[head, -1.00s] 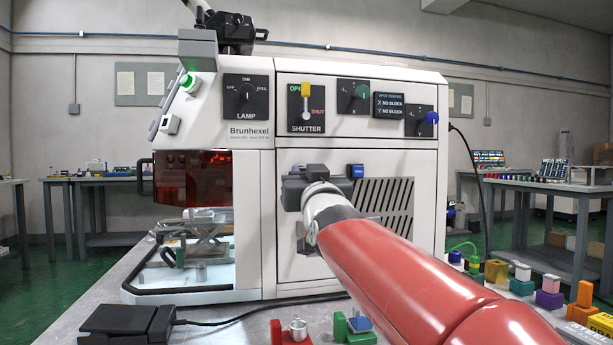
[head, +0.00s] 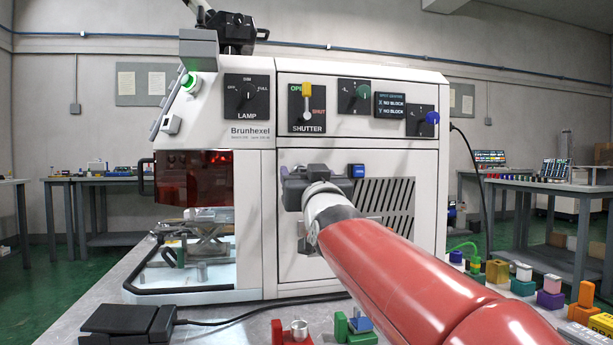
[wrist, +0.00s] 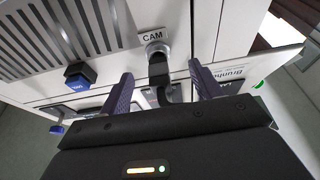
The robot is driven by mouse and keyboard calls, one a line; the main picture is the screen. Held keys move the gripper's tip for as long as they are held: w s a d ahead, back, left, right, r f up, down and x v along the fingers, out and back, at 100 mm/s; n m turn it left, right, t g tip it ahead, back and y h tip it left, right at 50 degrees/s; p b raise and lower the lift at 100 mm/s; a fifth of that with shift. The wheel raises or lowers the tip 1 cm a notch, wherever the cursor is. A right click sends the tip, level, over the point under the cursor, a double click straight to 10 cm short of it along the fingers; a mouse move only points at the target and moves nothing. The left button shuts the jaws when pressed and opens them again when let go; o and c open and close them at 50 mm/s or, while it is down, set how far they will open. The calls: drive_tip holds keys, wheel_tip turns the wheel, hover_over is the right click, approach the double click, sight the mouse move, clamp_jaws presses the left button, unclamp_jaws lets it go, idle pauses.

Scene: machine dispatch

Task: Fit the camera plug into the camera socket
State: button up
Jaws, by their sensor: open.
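The camera socket (wrist: 155,48) is a round metal ring under the CAM label (wrist: 152,37) on the machine's white front panel, seen in the wrist view. The black camera plug (wrist: 158,71) is at the socket's mouth, with its dark cable bending back towards my gripper. How deep it sits cannot be told. My gripper (wrist: 161,69) is open, with one purple-grey finger on each side of the plug and visible gaps between. In the head view my gripper (head: 305,188) is against the lower front panel and hides the socket and plug.
A blue button (head: 356,171) and a slotted vent (head: 388,205) are beside my gripper. Shutter, lamp and other knobs are above. A black pedal (head: 130,322) and several small coloured fixtures stand on the bench in front.

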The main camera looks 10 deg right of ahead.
drive_tip(key=shift+s, duration=0.15)
drive_tip(key=s+b, duration=0.2)
drive_tip(key=s, duration=0.3)
drive_tip(key=shift+s, duration=0.4)
idle(0.6)
idle(0.6)
